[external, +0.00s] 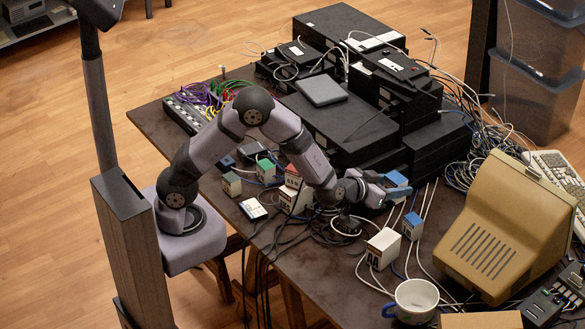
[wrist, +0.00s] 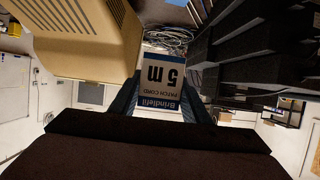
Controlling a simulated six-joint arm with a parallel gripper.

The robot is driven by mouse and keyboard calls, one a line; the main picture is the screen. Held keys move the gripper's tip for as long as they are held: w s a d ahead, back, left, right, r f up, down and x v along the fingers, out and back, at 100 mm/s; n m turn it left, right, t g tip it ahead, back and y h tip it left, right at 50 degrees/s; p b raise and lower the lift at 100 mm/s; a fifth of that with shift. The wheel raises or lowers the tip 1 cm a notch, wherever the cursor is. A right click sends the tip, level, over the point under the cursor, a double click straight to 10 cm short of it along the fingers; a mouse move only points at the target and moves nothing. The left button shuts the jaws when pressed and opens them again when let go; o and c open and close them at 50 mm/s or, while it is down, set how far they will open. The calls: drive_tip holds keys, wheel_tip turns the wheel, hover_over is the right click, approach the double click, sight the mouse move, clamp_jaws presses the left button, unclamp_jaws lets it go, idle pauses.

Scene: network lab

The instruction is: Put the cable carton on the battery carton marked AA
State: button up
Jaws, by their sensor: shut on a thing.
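The cable carton (wrist: 160,80), white with blue bands and marked "5 m PATCH CORD", is between the two fingers of my gripper (wrist: 160,98) in the wrist view, its lettering upside down. In the external view my gripper (external: 383,189) is shut on the blue-and-white carton (external: 397,181) above the table, near the black equipment stack.
A small blue-topped carton (external: 413,226) stands close behind the larger white carton. A white mug (external: 415,299) and a beige monitor (external: 492,230) stand nearby. Black equipment boxes (external: 345,125) rise behind my arm. Loose cables cover much of the table.

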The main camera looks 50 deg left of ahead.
sight(385, 239)
drive_tip(key=f, duration=0.2)
drive_tip(key=s+f, duration=0.1)
drive_tip(key=f, duration=0.1)
drive_tip(key=shift+s+a+f, duration=0.1)
drive_tip(key=shift+s+f, duration=0.05)
drive_tip(key=shift+f, duration=0.15)
drive_tip(key=shift+f+p, duration=1.1)
drive_tip(key=shift+f, duration=3.9)
drive_tip(key=shift+f, duration=0.15)
drive_tip(key=o, duration=1.1)
drive_tip(key=shift+r, duration=0.2)
